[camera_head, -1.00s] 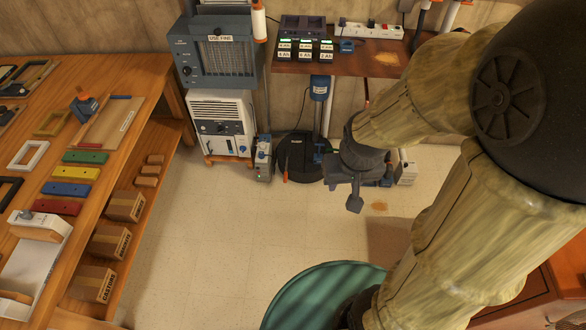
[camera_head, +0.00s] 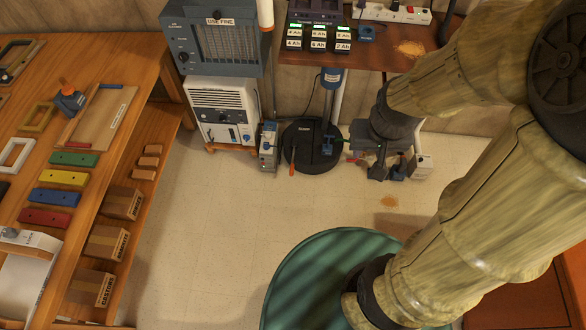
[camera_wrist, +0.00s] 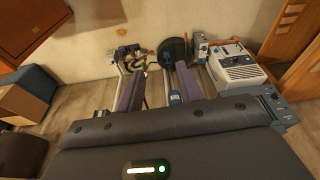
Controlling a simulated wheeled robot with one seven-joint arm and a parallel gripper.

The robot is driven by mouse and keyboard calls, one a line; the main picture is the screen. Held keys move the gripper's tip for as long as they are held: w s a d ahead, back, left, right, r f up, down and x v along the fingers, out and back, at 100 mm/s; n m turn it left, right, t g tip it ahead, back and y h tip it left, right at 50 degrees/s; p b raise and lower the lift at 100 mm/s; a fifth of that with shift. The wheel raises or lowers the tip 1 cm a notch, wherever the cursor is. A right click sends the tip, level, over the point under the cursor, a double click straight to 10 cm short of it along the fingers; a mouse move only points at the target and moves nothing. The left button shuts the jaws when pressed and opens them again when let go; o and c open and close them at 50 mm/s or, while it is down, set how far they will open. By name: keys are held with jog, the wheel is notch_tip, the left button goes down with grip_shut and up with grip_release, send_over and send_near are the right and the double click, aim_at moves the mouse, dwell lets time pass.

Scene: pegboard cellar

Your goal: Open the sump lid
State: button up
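The sump lid (camera_head: 310,146) is a dark round disc low on the floor by the back wall, below the bench with the chargers. It looks closed. A small orange-red piece (camera_head: 292,168) shows at its near left edge. The lid also shows in the wrist view (camera_wrist: 174,50), beyond the fingers and partly hidden by the pipe. My gripper (camera_head: 388,174) hangs to the right of the lid, apart from it. In the wrist view the two fingers (camera_wrist: 158,84) stand apart with nothing between them.
A vertical pipe (camera_head: 336,108) stands at the lid. A white dehumidifier-like unit (camera_head: 221,110) and a small grey box (camera_head: 269,147) are to its left. A green round thing (camera_head: 300,270) stands in front. The workbench (camera_head: 140,75) is on the left; the floor between is clear.

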jog(key=shift+o, duration=1)
jog(key=shift+s, duration=0.15)
jog(key=w+a+f+m+t+h+b, duration=0.1)
jog(key=w+a+f+m+t+b, duration=0.15)
jog(key=w+f+b, duration=1.15)
jog(key=w+a+f+m+t+b, duration=0.2)
jog(key=w+f+b, duration=0.5)
jog(key=f, duration=1.2)
jog(key=w+a+f+t+h+b, duration=0.1)
jog(key=w+a+f+t+b, duration=0.15)
jog(key=w+f+b, duration=1.1)
jog(key=s+a+f+t+b, duration=0.1)
jog(key=a+f+b, duration=0.3)
jog(key=f, duration=1.2)
jog(key=s+a+f+n+t+y+b, duration=0.1)
jog(key=a+f+t+b, duration=0.2)
jog(key=f+b, duration=0.9)
jog(key=s+a+f+n+t+b, duration=0.1)
jog(key=a+f+t+b, duration=0.3)
jog(key=f+b, duration=0.5)
notch_tip(320, 180, down, 11)
jog(key=shift+s+a+f+y, duration=0.15)
jog(key=shift+s+a+y, duration=0.15)
jog(key=shift+s, duration=0.15)
